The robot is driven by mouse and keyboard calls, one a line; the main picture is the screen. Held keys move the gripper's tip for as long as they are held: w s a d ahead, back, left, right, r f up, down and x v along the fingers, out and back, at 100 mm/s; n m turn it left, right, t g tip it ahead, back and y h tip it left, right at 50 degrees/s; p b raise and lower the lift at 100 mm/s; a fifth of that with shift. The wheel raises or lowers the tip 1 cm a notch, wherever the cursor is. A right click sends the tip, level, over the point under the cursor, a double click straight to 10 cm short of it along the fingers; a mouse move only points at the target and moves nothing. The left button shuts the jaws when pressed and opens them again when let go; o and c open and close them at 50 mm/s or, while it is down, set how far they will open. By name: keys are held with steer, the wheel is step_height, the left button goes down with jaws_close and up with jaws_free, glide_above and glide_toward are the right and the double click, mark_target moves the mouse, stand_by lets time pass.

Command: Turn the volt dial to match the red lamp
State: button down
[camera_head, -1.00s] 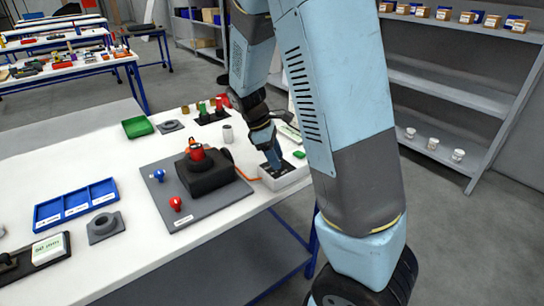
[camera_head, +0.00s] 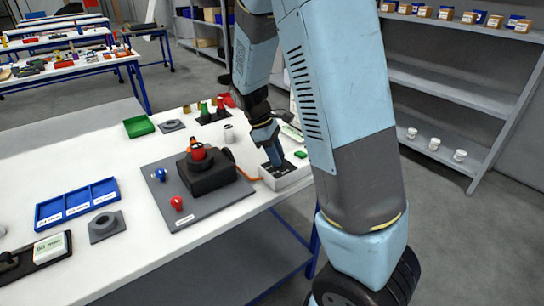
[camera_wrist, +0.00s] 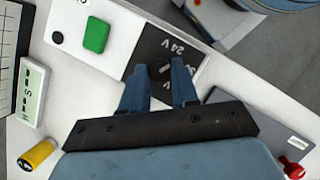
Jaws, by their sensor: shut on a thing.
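The volt dial (camera_wrist: 161,71) is a dark round knob on a black plate marked "24 V", on the white box (camera_wrist: 118,45). My gripper (camera_wrist: 160,84) is shut on the dial; its blue fingers stand on either side and hide part of it and of the markings. In the head view my gripper (camera_head: 276,160) points down onto the white box (camera_head: 286,181), and the dial is hidden. A red lamp (camera_head: 177,202) stands on the grey board (camera_head: 205,209); a red bulb shows in the wrist view (camera_wrist: 292,168). The dial's exact setting cannot be read.
A green button (camera_wrist: 95,35) is on the white box. A black block with a red top (camera_head: 207,174) and a blue bulb (camera_head: 160,175) are on the board. An orange cable (camera_head: 247,176) runs to the box. A blue tray (camera_head: 77,206) lies at left.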

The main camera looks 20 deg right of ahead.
steer(key=m+y, duration=0.1)
steer(key=m, duration=0.2)
steer(key=m+g, duration=0.1)
steer(key=m, duration=0.2)
steer(key=shift+s+d+f+g+y, duration=0.1)
steer(key=shift+d+g+y, duration=0.05)
steer(key=shift+g+y, duration=0.2)
steer(key=shift+d+m+y, duration=0.1)
steer(key=shift+m+y, duration=0.65)
steer(key=shift+m, duration=1.25)
steer(key=shift+w, duration=0.2)
steer(key=c, duration=0.8)
jaws_free()
steer(key=shift+c, duration=0.2)
steer(key=shift+d, duration=0.1)
steer(key=shift+r, duration=0.25)
steer(key=v, duration=1.3)
steer(key=shift+w+r, duration=0.15)
steer(key=shift+w, duration=0.15)
